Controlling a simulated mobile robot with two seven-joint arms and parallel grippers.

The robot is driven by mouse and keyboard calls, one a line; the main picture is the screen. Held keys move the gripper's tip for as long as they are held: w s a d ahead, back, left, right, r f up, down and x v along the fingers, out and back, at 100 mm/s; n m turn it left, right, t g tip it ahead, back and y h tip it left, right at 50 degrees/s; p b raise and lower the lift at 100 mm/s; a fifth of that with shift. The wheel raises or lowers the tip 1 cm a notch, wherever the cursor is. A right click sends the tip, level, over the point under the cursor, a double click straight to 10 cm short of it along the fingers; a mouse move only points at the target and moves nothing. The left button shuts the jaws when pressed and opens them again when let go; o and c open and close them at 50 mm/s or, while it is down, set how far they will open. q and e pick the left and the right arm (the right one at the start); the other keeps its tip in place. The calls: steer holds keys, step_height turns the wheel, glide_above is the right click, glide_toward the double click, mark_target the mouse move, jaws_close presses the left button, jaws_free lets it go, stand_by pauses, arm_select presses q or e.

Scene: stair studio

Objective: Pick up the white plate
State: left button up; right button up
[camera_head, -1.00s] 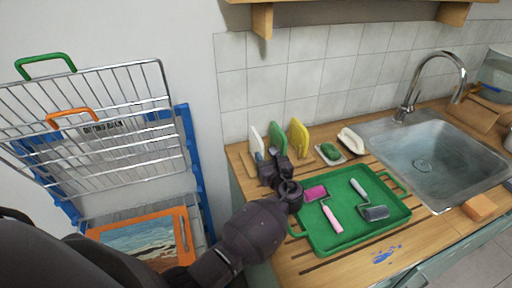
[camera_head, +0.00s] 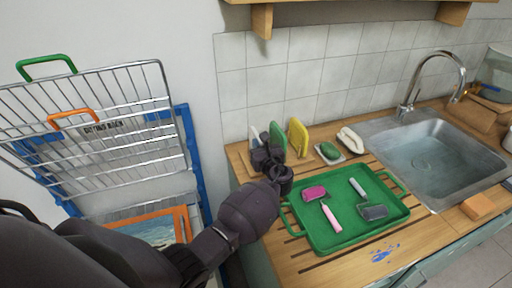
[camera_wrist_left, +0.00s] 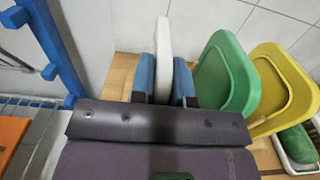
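The white plate (camera_head: 254,135) stands on edge at the left back of the wooden counter, largely hidden behind my left gripper (camera_head: 267,152) in the head view. In the left wrist view the plate (camera_wrist_left: 163,60) stands upright between the two blue finger pads of my left gripper (camera_wrist_left: 164,80). The pads lie close against both its faces, so the gripper looks shut on it. The plate still stands in its place beside the green plate. My right gripper is not in view.
A green plate (camera_head: 278,138) and a yellow plate (camera_head: 299,138) stand just right of the white one. A green tray (camera_head: 345,235) with paint tools lies in front. The sink (camera_head: 440,160) is at right, a wire rack (camera_head: 100,95) at left.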

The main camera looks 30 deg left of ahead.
arm_select(q)
jaws_close()
step_height(320, 180, up, 20)
steer(key=p, duration=0.1)
stand_by(0.4)
stand_by(1.1)
